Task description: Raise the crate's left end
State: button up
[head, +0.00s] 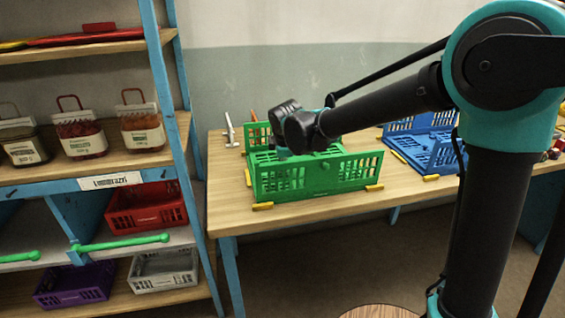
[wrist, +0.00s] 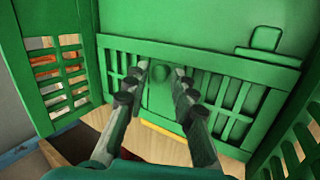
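The green crate (head: 318,176) stands on the wooden table, with its slotted front wall and a back wall upright in the head view. My wrist is over the crate and hides part of its inside. In the wrist view, a slotted green panel (wrist: 222,88) lies between two upright walls. I cannot tell whether it is lying flat or tilted. Contact cannot be told. The fingertips are hidden in the head view.
A blue crate (head: 430,152) sits to the right on the table (head: 225,190). Yellow clips (head: 262,206) lie along the green crate's base. A shelf with jars and small crates (head: 146,208) stands at the left.

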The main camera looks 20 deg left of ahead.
grip_shut()
jog(key=shift+a+r, duration=0.1)
dwell(0.3)
